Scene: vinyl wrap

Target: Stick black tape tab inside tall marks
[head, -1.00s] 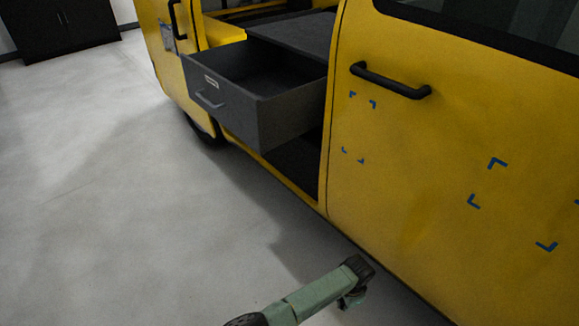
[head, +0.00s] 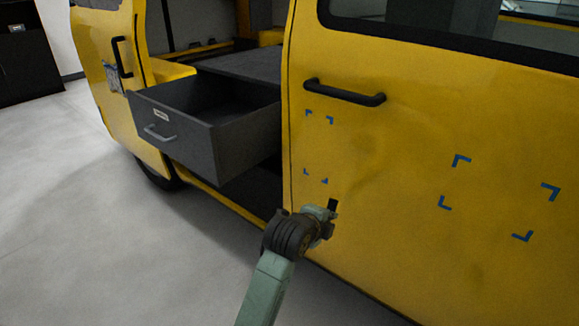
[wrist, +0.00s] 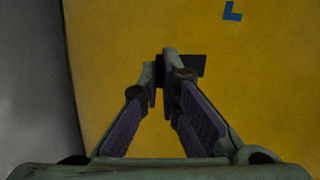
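The tall marks are small blue corner marks (head: 308,172) on the yellow van door, below its black handle, framing a narrow upright patch of bare yellow. One blue corner (wrist: 232,12) shows at the top of the wrist view. My gripper (head: 327,212) is in front of the door, just below the tall marks. In the wrist view its fingers (wrist: 160,75) are close together on the black tape tab (wrist: 197,64), which sticks out mainly to the right of the tips. The tab (head: 332,204) shows as a small dark upright piece in the head view.
A larger, tilted set of blue corner marks (head: 461,160) is farther right on the door. The black door handle (head: 344,93) juts out above the tall marks. An open grey drawer (head: 205,130) sticks out of the van at left. The grey floor (head: 80,230) is clear.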

